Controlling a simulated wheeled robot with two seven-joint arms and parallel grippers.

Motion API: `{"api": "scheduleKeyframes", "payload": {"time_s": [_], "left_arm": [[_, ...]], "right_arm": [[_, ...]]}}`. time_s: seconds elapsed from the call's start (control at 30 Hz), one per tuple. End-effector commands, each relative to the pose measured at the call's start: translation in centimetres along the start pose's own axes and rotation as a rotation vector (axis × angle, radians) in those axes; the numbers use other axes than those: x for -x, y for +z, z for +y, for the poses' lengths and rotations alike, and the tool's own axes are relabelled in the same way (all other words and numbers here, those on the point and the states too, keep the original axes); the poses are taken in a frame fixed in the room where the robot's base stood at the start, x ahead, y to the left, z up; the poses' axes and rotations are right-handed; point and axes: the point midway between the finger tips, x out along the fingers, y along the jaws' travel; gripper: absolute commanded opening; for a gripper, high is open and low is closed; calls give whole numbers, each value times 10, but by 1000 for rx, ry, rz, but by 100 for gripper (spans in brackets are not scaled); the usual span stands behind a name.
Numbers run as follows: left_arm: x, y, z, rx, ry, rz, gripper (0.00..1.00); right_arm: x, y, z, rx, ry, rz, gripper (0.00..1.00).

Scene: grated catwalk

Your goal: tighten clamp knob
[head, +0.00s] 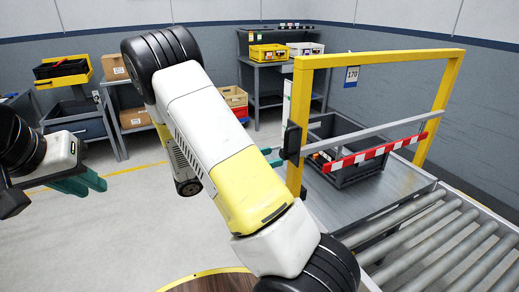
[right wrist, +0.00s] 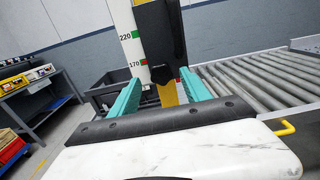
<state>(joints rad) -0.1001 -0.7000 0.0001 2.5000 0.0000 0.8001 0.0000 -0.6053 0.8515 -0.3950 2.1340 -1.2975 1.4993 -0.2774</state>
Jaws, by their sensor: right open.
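The black clamp (head: 292,142) sits on the left post of the yellow frame (head: 299,100), at the end of a grey crossbar (head: 365,137). In the right wrist view a dark clamp part (right wrist: 160,40) stands upright in front of the post; I cannot make out the knob's shape. A white scale (right wrist: 131,45) marked 220 and 170 is beside it. My right gripper (right wrist: 158,92) is open, its teal fingers either side of the dark part, with no clear contact. In the head view my arm mostly hides it. My left gripper (head: 84,184) is open and empty, far left.
A red-and-white striped bar (head: 375,151) hangs across the frame above a dark crate (head: 345,172). A roller conveyor (head: 440,240) runs at the lower right. Shelves and a bench (head: 268,80) with bins stand behind. The floor at left is clear.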

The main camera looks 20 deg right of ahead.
Motion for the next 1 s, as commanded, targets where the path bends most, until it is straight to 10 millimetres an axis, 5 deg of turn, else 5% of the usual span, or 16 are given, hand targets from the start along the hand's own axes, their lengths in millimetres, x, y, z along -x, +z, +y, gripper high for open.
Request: {"api": "scheduleKeyframes", "payload": {"time_s": [0.23,0.57,0.87,1.0], "left_arm": [[0,0,0,0,0,0,22],[0,0,0,0,0,0,22],[0,0,0,0,0,0,22],[0,0,0,0,0,0,22]], "right_arm": [[-32,0,-1,1,-3,1,55],[-37,0,-1,0,-1,2,55],[-37,0,0,-1,-1,2,0],[-37,0,0,-3,-1,2,0]]}}
